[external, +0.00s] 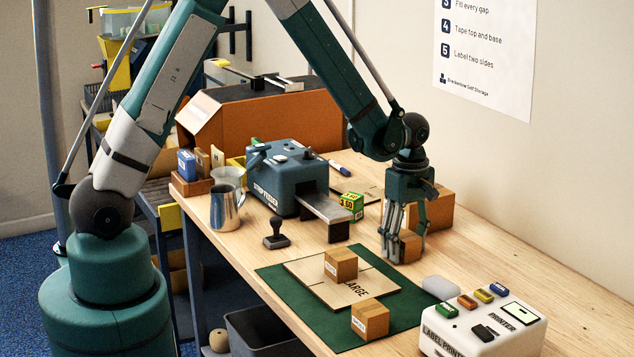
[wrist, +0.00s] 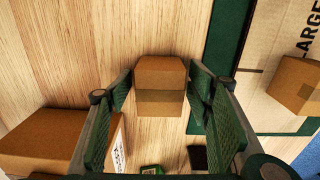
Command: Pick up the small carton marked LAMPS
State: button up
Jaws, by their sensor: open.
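My gripper (external: 405,247) is open and low over the bench, pointing down. A small brown carton (wrist: 160,72) stands between its spread fingers in the wrist view, with narrow gaps at the sides. The same carton (external: 410,249) shows partly behind the fingers in the external view; no label on it is visible. Another small carton (external: 341,265) stands on a flat carton marked LARGE (external: 310,275). A third small carton (external: 370,319) stands at the front of the green mat (external: 275,280). Their white labels are too small to read, so I cannot tell which is LAMPS.
A larger carton (external: 432,211) stands close behind my gripper; it also shows at lower left in the wrist view (wrist: 40,137). A white label printer (external: 485,325) is at front right. A blue tape machine (external: 285,180), a stamp (external: 276,236) and a metal jug (external: 225,208) stand left.

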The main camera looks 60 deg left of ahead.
aim_at(406, 235)
jog(key=shift+c, duration=0.7)
jog(key=c, duration=0.9)
jog(key=shift+o, duration=0.2)
jog(key=shift+r, duration=0.1)
jog(key=shift+r, duration=4.9)
